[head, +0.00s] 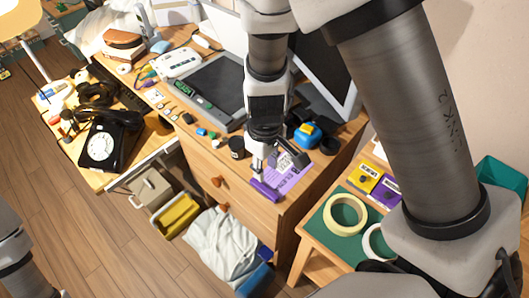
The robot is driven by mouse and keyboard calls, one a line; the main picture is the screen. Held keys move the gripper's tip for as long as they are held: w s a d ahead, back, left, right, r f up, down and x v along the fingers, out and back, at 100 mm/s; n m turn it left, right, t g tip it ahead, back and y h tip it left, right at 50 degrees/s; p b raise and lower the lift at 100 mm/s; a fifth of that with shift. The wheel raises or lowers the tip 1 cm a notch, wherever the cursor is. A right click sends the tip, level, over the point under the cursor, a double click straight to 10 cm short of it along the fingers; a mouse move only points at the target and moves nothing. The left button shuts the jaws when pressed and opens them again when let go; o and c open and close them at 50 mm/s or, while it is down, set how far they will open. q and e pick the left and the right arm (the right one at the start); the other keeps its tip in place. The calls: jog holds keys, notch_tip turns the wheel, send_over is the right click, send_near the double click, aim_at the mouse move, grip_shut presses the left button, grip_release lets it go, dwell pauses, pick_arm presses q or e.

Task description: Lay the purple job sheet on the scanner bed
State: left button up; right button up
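The purple job sheet (291,178) lies at the front corner of the wooden desk, with a darker purple bar (265,191) along its near-left edge. My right gripper (268,172) reaches down over the sheet and hides part of it. Its fingertips are at or just above the bar; whether they grip it is unclear. The scanner (176,103), a grey flat device with a dark glass bed (218,82) and a green display, sits farther back on the desk, left of my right gripper. The bed looks bare. Part of my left arm shows at lower left; its gripper is out of view.
A blue and yellow object (307,135) and dark round containers (237,147) stand near the sheet. A monitor (327,62) stands behind. A black dial phone (101,146) is on the left table. Tape rolls (345,214) lie on a green-topped stand at right.

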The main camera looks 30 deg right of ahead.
aim_at(264, 189)
jog(key=shift+a, duration=0.4)
jog(key=shift+s+a+f+b, duration=0.15)
jog(key=shift+s+f+b, duration=0.3)
jog(key=shift+f+b, duration=0.45)
jog(key=f+b, duration=0.1)
jog(key=f, duration=0.1)
jog(key=f+b, duration=0.3)
jog(key=b, duration=0.1)
jog(key=shift+w+d+f, duration=0.2)
jog(key=shift+w+f, duration=0.05)
jog(key=shift+f, duration=0.15)
jog(key=shift+s+f+b, duration=0.1)
jog(key=shift+f+b, duration=0.2)
jog(key=shift+b, duration=0.25)
jog(key=shift+r, duration=0.1)
grip_shut()
